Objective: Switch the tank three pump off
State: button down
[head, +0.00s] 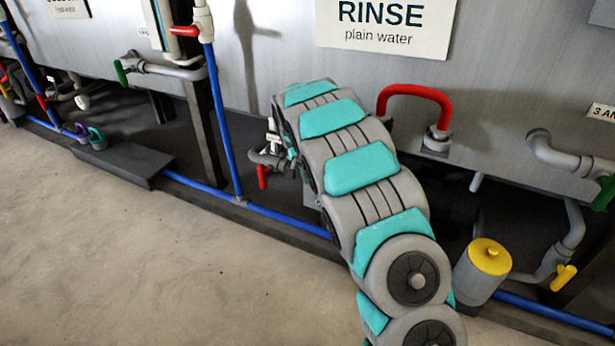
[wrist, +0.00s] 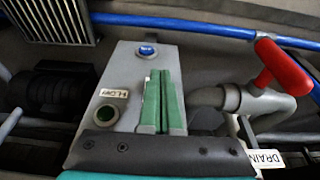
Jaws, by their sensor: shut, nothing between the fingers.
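I cannot tell whether the fingertips touch the box. A dark ribbed cylinder (wrist: 58,92), perhaps a pump motor, lies left of the box. In the head view my arm hides the gripper and most of the box.
A grey pipe with a red valve handle (wrist: 283,68) is close right of the box, with a DRAIN label (wrist: 266,160) below. A blue pipe (wrist: 200,21) crosses beyond. In the head view a RINSE sign (head: 385,25) marks the tank; a yellow-topped canister (head: 482,270) stands right of my arm.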

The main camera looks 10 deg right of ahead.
jog(key=shift+w, duration=0.1)
jog(key=shift+w+d+r, duration=0.35)
jog(key=shift+w+d, duration=0.05)
jog(key=shift+w, duration=0.1)
